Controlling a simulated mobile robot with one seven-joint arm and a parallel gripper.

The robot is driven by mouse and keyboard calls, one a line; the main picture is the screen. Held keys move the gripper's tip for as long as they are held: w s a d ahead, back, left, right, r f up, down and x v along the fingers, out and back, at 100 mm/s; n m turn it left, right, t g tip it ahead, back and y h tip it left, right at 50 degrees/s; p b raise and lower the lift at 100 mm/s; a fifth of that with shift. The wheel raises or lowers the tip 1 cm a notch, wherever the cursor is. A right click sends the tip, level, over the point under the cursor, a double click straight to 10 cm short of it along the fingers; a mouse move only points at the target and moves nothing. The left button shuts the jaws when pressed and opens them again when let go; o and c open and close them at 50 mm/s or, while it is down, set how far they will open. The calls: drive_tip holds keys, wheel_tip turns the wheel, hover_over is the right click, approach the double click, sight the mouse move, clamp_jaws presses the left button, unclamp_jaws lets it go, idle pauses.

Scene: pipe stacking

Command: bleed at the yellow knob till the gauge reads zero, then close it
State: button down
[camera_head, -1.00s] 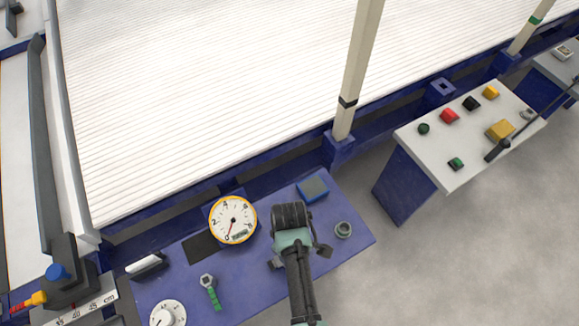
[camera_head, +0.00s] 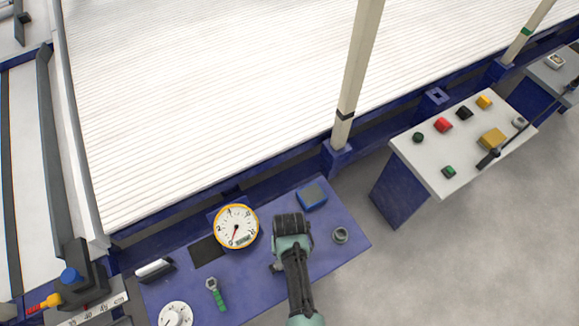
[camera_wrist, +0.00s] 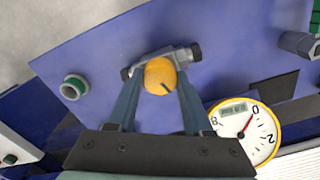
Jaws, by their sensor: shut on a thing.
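The yellow knob (camera_wrist: 160,76) sits on a grey metal valve fitting (camera_wrist: 185,54) on the blue panel and has a dark mark on its face. My gripper (camera_wrist: 159,84) is shut on the knob, one finger on each side. In the head view my gripper (camera_head: 291,232) covers the knob. The round gauge (camera_head: 236,227) has a white face and a yellow rim, and stands left of my gripper. In the wrist view the gauge (camera_wrist: 246,133) shows its needle pointing at or very near the 0 mark; its small digital display is too small to read.
On the blue panel (camera_head: 262,288) are a grey ring (camera_head: 340,235), a blue box (camera_head: 312,196), a green-handled tool (camera_head: 217,295) and a white dial (camera_head: 175,315). A white console (camera_head: 430,165) with coloured buttons stands at right. A pale post (camera_head: 355,80) rises behind the panel.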

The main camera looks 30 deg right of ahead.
drive_tip(key=shift+m+p, duration=0.4)
drive_tip(key=shift+m, duration=1.5)
drive_tip(key=shift+c, duration=1.5)
unclamp_jaws()
wheel_tip(320, 180, up, 13)
drive_tip(key=p, duration=0.3)
drive_tip(key=shift+p, duration=0.4)
